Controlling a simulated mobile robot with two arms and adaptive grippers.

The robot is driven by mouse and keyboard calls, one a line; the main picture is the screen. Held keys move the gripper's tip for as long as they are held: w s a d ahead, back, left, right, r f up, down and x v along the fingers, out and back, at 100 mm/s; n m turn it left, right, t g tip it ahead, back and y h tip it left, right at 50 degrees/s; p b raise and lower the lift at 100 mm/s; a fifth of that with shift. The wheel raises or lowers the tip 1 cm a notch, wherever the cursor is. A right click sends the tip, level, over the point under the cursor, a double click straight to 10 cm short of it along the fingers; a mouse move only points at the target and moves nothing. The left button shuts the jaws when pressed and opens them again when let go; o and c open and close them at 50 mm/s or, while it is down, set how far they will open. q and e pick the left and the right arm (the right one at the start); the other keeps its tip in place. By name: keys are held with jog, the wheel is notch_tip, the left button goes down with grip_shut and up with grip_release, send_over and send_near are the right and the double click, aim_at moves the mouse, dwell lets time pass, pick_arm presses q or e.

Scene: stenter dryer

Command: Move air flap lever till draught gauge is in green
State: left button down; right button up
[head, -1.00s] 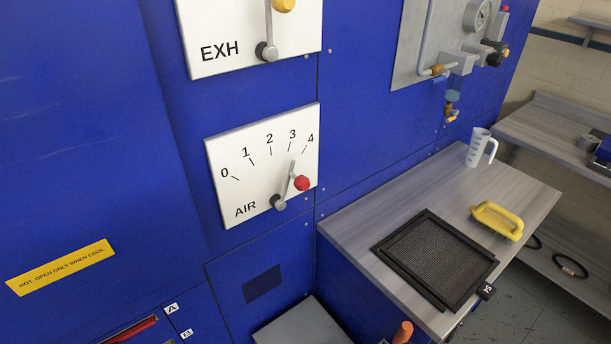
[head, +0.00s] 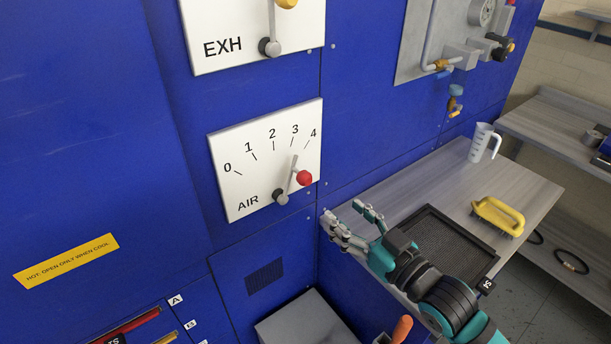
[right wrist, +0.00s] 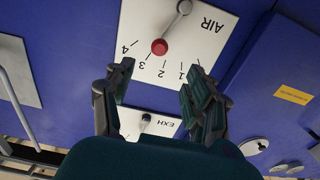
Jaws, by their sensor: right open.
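The air flap lever (head: 293,176) is on the white AIR plate (head: 240,190) in the head view. Its red knob (head: 304,178) stands out from the plate, and the lever points up between 3 and 4, close to 3. My right gripper (head: 348,218) is open and empty, below and to the right of the lever, apart from it. In the right wrist view the open fingers (right wrist: 157,95) frame the AIR plate upside down, with the red knob (right wrist: 159,47) beyond them. A round gauge (head: 482,11) is cut by the top edge; its reading cannot be seen. My left gripper is not in view.
The EXH plate (head: 240,25) with its own lever is above the AIR plate. A bench (head: 455,165) to the right holds a dark mesh filter (head: 455,240), a yellow brush (head: 497,213) and a white jug (head: 482,142). A grey box top (head: 305,320) juts out below.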

aim_at(309, 182)
jog(key=p+x, duration=0.2)
jog(key=x, duration=1)
jog(key=shift+w+p, duration=0.1)
jog(key=shift+p, duration=0.25)
jog(key=shift+x, duration=0.75)
jog(key=shift+f, duration=0.1)
jog(key=shift+c, duration=0.3)
grip_shut()
